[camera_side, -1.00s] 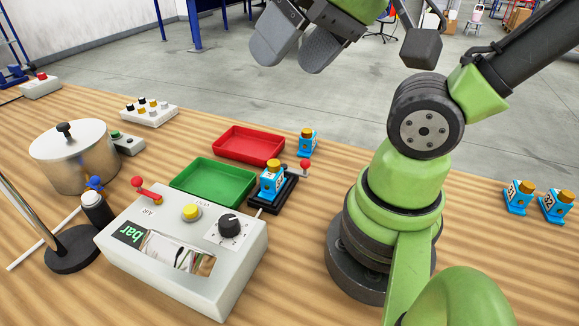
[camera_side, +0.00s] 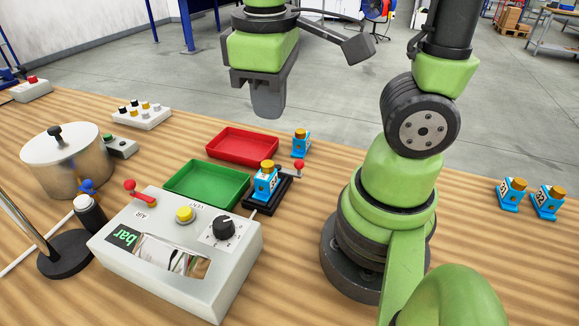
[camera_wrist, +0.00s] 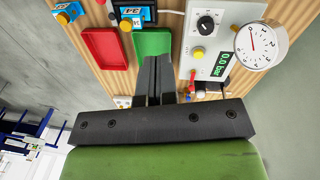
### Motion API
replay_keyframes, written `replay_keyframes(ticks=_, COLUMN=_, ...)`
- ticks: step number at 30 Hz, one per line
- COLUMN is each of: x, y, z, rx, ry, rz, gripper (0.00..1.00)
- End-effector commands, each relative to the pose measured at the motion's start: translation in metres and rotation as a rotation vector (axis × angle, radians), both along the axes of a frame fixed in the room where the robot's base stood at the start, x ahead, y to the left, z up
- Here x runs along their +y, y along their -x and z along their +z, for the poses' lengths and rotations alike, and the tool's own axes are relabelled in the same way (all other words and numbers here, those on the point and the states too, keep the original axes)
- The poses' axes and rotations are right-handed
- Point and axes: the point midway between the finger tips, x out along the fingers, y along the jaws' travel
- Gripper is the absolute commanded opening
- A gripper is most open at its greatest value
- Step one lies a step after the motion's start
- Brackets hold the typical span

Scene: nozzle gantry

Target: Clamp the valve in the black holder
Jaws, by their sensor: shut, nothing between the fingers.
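A blue valve with a yellow cap (camera_side: 264,183) stands upright in the black holder (camera_side: 254,208), right of the green tray. The holder's lever has a red knob (camera_side: 299,173) at its right; I cannot tell whether it is clamped. In the wrist view the valve (camera_wrist: 138,15) shows at the top edge, partly cut off, in the black holder (camera_wrist: 118,17). My gripper (camera_side: 268,115) points down, shut and empty, well above the table and behind the trays. In the wrist view its fingers (camera_wrist: 154,62) overlap the green tray.
Red tray (camera_side: 243,145) and green tray (camera_side: 206,184) are empty. Another blue valve (camera_side: 301,143) stands behind the holder; two more (camera_side: 530,198) stand far right. A grey control box (camera_side: 180,250) fills the front; a steel pot (camera_side: 66,160) stands left. A pressure gauge (camera_wrist: 262,44) shows in the wrist view.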

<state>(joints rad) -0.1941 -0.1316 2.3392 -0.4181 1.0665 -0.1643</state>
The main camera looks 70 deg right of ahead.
Motion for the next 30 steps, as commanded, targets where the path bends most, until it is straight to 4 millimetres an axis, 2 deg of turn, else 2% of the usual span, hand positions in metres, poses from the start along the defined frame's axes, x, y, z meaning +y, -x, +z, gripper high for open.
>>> replay_keyframes(ticks=9, x=-0.007, y=-0.016, z=-0.056, rx=0.386, ry=0.299, rz=0.389, gripper=0.00)
replay_keyframes(ticks=21, x=-0.016, y=-0.030, z=-0.127, rx=0.806, ry=0.644, rz=0.879, gripper=0.00)
replay_keyframes(ticks=24, x=-0.018, y=-0.031, z=-0.138, rx=0.867, ry=0.697, rz=0.956, gripper=0.00)
replay_keyframes(ticks=30, x=-0.019, y=-0.032, z=-0.148, rx=0.920, ry=0.745, rz=1.025, gripper=0.00)
